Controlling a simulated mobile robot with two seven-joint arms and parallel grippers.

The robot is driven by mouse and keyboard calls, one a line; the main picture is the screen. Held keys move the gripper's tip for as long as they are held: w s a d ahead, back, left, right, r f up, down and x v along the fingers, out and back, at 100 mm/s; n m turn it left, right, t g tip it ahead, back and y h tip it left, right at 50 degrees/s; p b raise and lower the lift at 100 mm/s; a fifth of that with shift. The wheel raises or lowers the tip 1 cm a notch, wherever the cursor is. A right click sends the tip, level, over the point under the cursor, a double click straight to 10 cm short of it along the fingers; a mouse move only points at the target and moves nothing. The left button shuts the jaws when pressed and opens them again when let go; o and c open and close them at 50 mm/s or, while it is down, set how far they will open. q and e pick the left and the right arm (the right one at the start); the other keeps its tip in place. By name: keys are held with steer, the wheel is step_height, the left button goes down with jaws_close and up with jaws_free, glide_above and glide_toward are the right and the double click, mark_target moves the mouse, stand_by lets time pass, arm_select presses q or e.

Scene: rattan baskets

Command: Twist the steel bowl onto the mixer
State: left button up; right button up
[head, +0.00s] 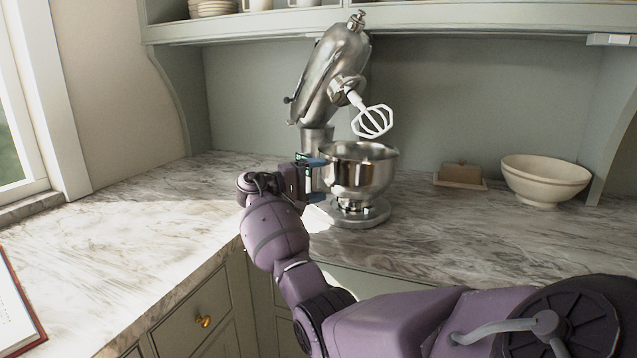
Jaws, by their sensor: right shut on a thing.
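The steel mixer (328,78) stands on the marble counter with its head tilted up and a white beater (372,121) hanging from it. The steel bowl (362,174) is upright over the mixer's round base (362,212), below the beater. Whether it is locked to the base cannot be told. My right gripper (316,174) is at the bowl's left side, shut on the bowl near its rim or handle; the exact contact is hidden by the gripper. My left gripper is not in view.
A butter dish (460,174) and a cream bowl (545,180) stand to the right on the counter. A shelf (450,18) runs overhead. A book (18,310) lies at the lower left. The left counter is largely clear.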

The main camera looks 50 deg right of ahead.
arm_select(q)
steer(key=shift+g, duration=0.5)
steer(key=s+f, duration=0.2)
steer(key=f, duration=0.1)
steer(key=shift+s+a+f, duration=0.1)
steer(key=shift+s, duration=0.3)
arm_select(e)
steer(key=shift+w+f, duration=0.1)
steer(key=shift+f, duration=0.55)
steer(key=o, duration=0.8)
steer(key=shift+c, duration=0.2)
steer(key=shift+o, duration=0.4)
steer(key=shift+f, duration=0.25)
steer(key=shift+w+a+r, duration=0.2)
steer(key=shift+w+r, duration=0.05)
steer(key=shift+r, duration=0.15)
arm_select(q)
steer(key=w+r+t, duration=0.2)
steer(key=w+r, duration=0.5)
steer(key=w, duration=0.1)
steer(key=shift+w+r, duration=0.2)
arm_select(e)
steer(key=r+v, duration=0.1)
steer(key=v, duration=0.9)
steer(key=shift+s+a, duration=0.15)
steer(key=shift+s, duration=0.05)
